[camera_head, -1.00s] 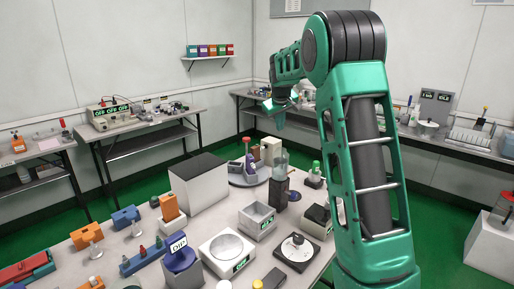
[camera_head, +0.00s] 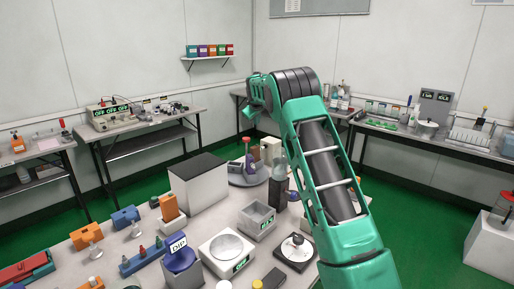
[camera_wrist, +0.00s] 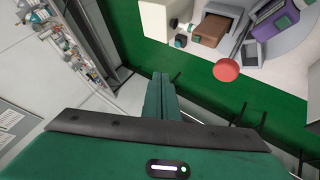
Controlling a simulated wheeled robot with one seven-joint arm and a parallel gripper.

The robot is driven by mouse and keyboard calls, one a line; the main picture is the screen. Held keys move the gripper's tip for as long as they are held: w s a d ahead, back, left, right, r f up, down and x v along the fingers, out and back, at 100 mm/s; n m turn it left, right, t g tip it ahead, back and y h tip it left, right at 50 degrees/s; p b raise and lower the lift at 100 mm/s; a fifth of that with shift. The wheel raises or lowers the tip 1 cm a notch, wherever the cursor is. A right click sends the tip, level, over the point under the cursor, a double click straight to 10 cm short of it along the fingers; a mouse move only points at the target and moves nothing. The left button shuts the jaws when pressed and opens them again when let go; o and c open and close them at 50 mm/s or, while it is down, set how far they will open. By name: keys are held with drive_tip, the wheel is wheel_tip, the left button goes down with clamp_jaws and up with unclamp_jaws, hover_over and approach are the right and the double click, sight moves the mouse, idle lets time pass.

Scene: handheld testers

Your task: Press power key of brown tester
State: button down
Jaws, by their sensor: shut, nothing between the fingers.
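A brown device (camera_wrist: 210,31), apparently the brown tester, shows at the top of the wrist view, partly inside or against a grey housing. Its power key cannot be made out. In the head view this round base (camera_head: 246,181) is at the back of the near table; the brown device cannot be made out clearly there. My gripper (camera_wrist: 160,77) is shut and empty in the wrist view, apart from the brown device. In the head view my gripper (camera_head: 248,112) is small, raised beyond the base.
A red knob (camera_wrist: 226,70) stands up near the purple device. A cream block (camera_head: 270,149) and a dark column with a clear top (camera_head: 280,190) stand close to the round base. A large white box (camera_head: 198,190) is to its left. Green floor is open beyond.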

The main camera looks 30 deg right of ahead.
hover_over(257, 147)
drive_tip(key=shift+w+d+f, duration=0.1)
drive_tip(key=shift+w+f, duration=0.05)
drive_tip(key=shift+f, duration=1.3)
drive_tip(key=shift+w+a+f, duration=0.1)
drive_tip(key=shift+w+f, duration=0.05)
drive_tip(key=shift+f, duration=1.3)
drive_tip(key=shift+w+d+f, duration=0.1)
drive_tip(key=shift+w+f, duration=0.05)
drive_tip(key=shift+f, duration=1.3)
drive_tip(key=shift+s+f, duration=0.1)
drive_tip(key=shift+f, duration=0.05)
drive_tip(key=shift+s+f, duration=0.15)
drive_tip(key=shift+f, duration=0.05)
drive_tip(key=shift+f, duration=0.5)
drive_tip(key=shift+r, duration=0.9)
drive_tip(key=shift+r, duration=0.1)
